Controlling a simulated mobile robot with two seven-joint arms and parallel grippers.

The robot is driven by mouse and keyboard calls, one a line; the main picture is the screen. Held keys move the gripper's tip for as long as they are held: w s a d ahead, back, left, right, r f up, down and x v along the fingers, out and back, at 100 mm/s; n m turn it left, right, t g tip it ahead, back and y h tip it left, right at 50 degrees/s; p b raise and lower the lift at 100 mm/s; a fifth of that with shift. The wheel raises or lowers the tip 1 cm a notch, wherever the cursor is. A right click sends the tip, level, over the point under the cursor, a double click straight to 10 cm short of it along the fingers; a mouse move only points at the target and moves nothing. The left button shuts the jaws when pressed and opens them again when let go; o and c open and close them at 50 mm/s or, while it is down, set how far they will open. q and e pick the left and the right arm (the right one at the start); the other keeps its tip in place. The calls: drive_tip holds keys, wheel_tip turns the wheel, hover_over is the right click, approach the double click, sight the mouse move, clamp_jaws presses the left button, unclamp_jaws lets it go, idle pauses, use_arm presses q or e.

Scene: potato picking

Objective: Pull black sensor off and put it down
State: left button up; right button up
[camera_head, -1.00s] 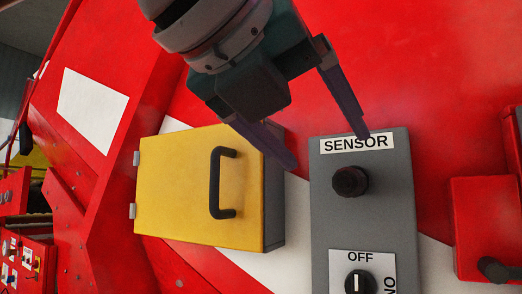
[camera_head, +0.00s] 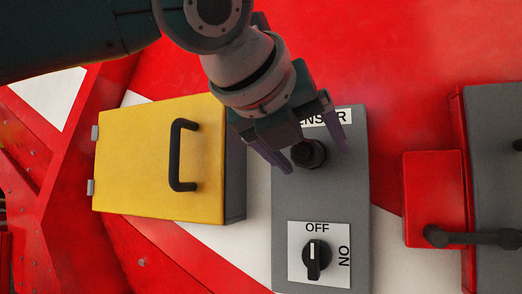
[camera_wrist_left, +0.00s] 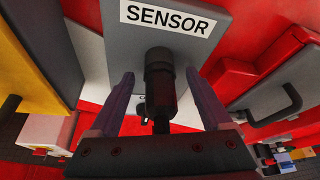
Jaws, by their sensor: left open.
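My left gripper (camera_head: 314,168) is open, with one finger on each side of the sensor. In the left wrist view the sensor (camera_wrist_left: 159,80) stands out from the box between the two fingers, with a gap visible on both sides. My right gripper is not in view.
Below the sensor is an OFF/ON rotary switch (camera_head: 316,258), its pointer up at OFF. A yellow box (camera_head: 145,150) with a black handle (camera_head: 176,155) is to the left.

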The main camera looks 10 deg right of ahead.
sight(297, 147)
use_arm(q)
drive_tip(key=shift+c, duration=0.2)
clamp_jaws()
idle(0.8)
drive_tip(key=shift+s+a+b, duration=0.25)
drive_tip(key=shift+s+a, duration=0.35)
drive_tip(key=shift+s, duration=0.25)
drive_tip(key=shift+s+a+b, duration=0.25)
drive_tip(key=shift+s+a, duration=0.35)
drive_tip(key=shift+s, duration=0.25)
drive_tip(key=shift+s+a, duration=0.35)
drive_tip(key=shift+s, duration=0.15)
drive_tip(key=shift+s+a, duration=0.5)
drive_tip(key=shift+s, duration=0.25)
